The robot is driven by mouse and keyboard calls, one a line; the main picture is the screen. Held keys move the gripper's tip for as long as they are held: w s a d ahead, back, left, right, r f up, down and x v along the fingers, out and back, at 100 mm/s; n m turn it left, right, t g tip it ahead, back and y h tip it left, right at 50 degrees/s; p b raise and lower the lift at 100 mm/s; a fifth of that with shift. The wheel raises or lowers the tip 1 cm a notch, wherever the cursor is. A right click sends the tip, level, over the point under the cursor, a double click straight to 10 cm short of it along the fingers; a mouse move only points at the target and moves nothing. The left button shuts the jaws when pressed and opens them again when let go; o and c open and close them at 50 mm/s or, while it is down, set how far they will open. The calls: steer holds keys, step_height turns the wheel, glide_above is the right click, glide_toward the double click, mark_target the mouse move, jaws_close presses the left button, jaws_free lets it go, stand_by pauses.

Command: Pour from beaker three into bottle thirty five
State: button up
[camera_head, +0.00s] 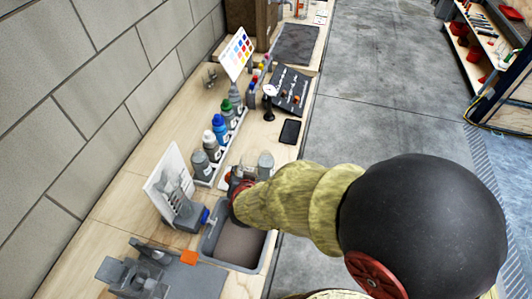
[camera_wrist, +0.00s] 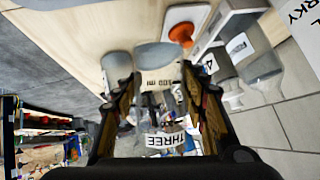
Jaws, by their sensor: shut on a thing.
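My gripper (camera_head: 240,190) is over the bench, beside the near end of the bottle row. In the wrist view my gripper (camera_wrist: 160,84) is shut on a clear beaker (camera_wrist: 158,56) marked "100 ml" and "THREE". The beaker has a grey base or content; which of these I cannot tell. In the head view the held beaker is mostly hidden by my gripper. No label reading thirty five is legible.
Another clear beaker (camera_head: 265,163) stands just beyond my gripper. A grey basin (camera_head: 211,243) lies below it, near the bench's front edge. A white board (camera_head: 163,176) stands to the left, near the wall.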

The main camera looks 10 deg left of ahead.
mark_target(241, 174)
steer(key=shift+s+a+f+n+t+h, duration=0.25)
steer(key=shift+f+t, duration=0.1)
steer(key=shift+t, duration=0.1)
steer(key=shift+s+a+f+n+t+h, duration=0.15)
steer(key=shift+f+n+t+h, duration=0.15)
steer(key=shift+t, duration=0.15)
steer(key=shift+s+a+f+n+t+h, duration=0.15)
steer(key=shift+f+n+t+h, duration=0.2)
steer(key=shift+t, duration=0.45)
step_height(241, 174, up, 5)
steer(key=p, duration=0.5)
steer(key=shift+r, duration=0.2)
steer(key=shift+f, duration=0.1)
